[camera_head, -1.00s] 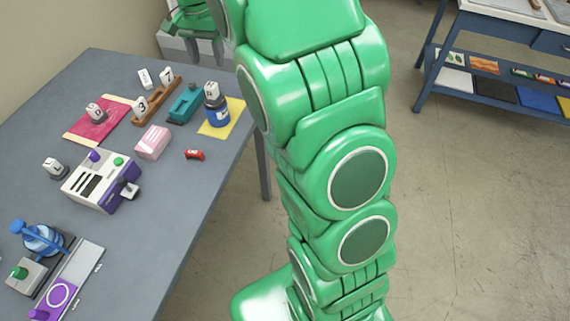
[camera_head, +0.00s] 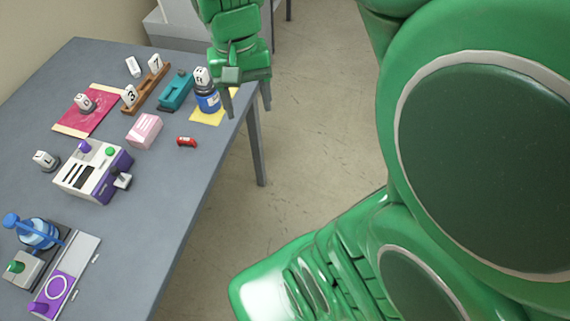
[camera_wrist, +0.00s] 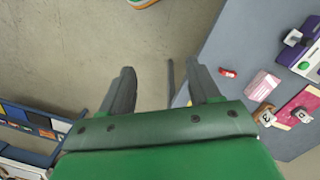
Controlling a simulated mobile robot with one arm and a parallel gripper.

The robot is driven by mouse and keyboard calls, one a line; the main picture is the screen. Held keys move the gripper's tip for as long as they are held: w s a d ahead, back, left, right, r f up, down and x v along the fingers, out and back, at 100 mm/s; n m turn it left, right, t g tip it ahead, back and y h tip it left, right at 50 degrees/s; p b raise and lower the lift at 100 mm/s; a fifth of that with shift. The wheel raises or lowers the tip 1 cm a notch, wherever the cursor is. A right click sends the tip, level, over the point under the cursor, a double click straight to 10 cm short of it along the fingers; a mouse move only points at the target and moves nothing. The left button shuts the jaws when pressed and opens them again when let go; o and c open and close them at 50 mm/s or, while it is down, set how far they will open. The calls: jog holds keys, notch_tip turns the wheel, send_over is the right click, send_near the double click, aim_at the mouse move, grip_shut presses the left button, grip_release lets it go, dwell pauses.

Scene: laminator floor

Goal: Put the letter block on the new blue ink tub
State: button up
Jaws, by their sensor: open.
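Other white marked blocks are a 3 (camera_head: 130,95), a 7 (camera_head: 156,64), one on a red mat (camera_head: 84,102) and one at the left (camera_head: 45,160). I cannot tell which is the letter block. My gripper (camera_head: 248,108) is open, just right of the tub and apart from it. In the wrist view my gripper (camera_wrist: 162,72) has nothing between its fingers, with floor and the table edge beyond.
A brown rack (camera_head: 148,90), a teal tool (camera_head: 176,92), a pink block (camera_head: 144,131) and a red item (camera_head: 187,142) lie near the tub. A white and purple machine (camera_head: 95,172) stands nearer. The grey table (camera_head: 180,195) is clear at its front right.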

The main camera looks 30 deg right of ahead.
jog(key=s+f+n, duration=0.3)
jog(key=s, duration=1.1)
jog(key=shift+s+d+g, duration=0.15)
jog(key=shift+g, duration=0.15)
